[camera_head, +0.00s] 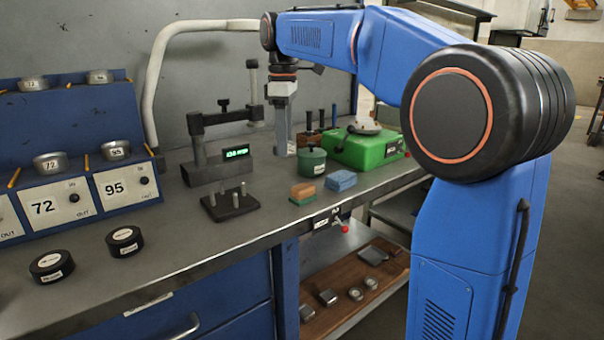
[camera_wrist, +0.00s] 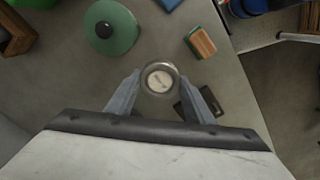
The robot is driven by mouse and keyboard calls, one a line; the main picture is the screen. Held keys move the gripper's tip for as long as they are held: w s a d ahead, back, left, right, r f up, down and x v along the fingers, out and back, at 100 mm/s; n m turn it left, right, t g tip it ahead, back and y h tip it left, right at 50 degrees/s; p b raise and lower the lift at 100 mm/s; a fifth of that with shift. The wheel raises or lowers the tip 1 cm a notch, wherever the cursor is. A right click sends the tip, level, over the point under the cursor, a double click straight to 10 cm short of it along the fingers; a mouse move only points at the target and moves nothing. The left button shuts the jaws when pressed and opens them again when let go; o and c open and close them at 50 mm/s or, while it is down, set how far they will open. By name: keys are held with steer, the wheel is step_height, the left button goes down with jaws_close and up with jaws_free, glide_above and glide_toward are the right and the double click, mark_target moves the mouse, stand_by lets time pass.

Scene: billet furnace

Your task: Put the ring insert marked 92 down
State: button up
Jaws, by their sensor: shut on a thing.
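The ring insert (camera_wrist: 160,79) is a round metal piece with a pale label, held between the fingertips of my gripper (camera_wrist: 160,82) in the wrist view. The writing on its label is too small to read. In the head view my gripper (camera_head: 284,142) points down over the bench, behind the black pin stand and left of the green box. I cannot make out the ring there. The bench top shows below the ring in the wrist view; its height above the bench is unclear.
A blue rack (camera_head: 70,170) with rings and cards 72 and 95 stands left. Two black pucks (camera_head: 124,241), a pin stand (camera_head: 230,203), a gauge with green display (camera_head: 236,154), a green pot (camera_head: 311,161), sponges (camera_head: 303,192) and a green box (camera_head: 365,149) occupy the bench. Its front middle is clear.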

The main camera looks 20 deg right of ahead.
steer(key=shift+f, duration=4.4)
steer(key=shift+f, duration=0.1)
steer(key=o, duration=1.5)
step_height(320, 180, up, 12)
steer(key=shift+r, duration=0.1)
steer(key=shift+s, duration=0.15)
